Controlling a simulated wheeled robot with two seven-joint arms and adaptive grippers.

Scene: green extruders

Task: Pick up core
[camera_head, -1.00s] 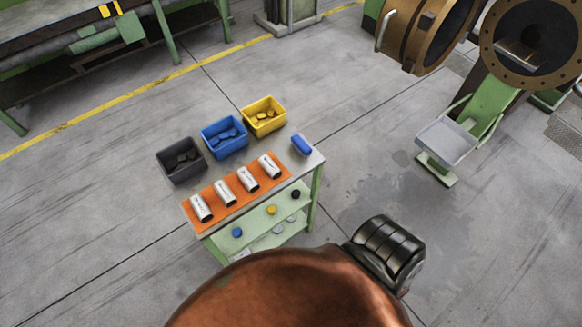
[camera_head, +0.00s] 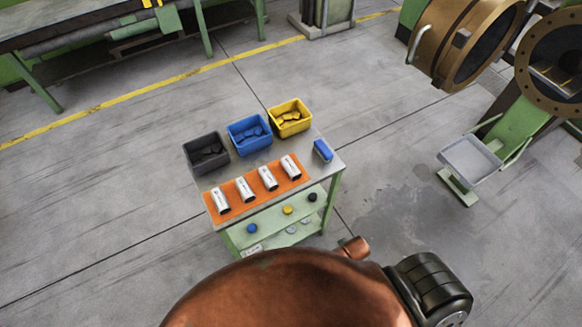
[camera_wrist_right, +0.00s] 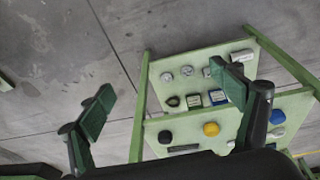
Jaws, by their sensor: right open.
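Several white labelled cylinders, which may be the cores, lie in a row on an orange mat (camera_head: 256,192) on the table top. From left to right they are the first (camera_head: 221,201), the second (camera_head: 245,190), the third (camera_head: 268,179) and the fourth cylinder (camera_head: 291,167). My right gripper (camera_wrist_right: 166,98) is open and empty in the right wrist view. Its fingers are spread wide in front of the green table's shelves. The cylinders are not visible in that view. My left gripper is not in view.
Black (camera_head: 207,153), blue (camera_head: 248,134) and yellow (camera_head: 290,118) bins stand behind the mat. A blue object (camera_head: 323,151) lies at the table's right end. Lower shelves hold small caps, including a yellow one (camera_wrist_right: 211,129).

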